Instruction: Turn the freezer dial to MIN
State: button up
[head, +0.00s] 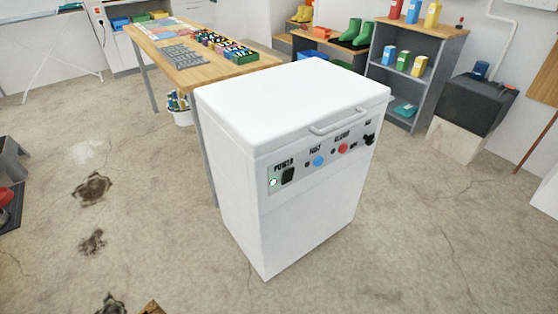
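A white chest freezer (300,165) stands in the middle of the head view, with its lid shut and a handle (339,121) on the lid's front edge. A grey control panel (304,170) runs along the upper front. It carries a black switch (288,175) under a POWER label, a blue button (319,161), a red button (343,148) and a black dial (369,139) at the right end. The dial's pointer direction and the small labels around it are too small to read. My gripper is not in view.
A wooden table (165,52) with several items stands behind the freezer. A grey shelf (420,55) with bottles and a dark box (474,104) are at the back right. Dark patches (93,189) mark the concrete floor at left. Floor in front of the freezer is mostly clear.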

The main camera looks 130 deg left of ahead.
aim_at(370, 140)
jog(key=u, duration=3.9)
jog(key=k+l, duration=0.15)
jog(key=l, duration=0.15)
jog(key=k+l, duration=0.15)
jog(key=l, duration=0.1)
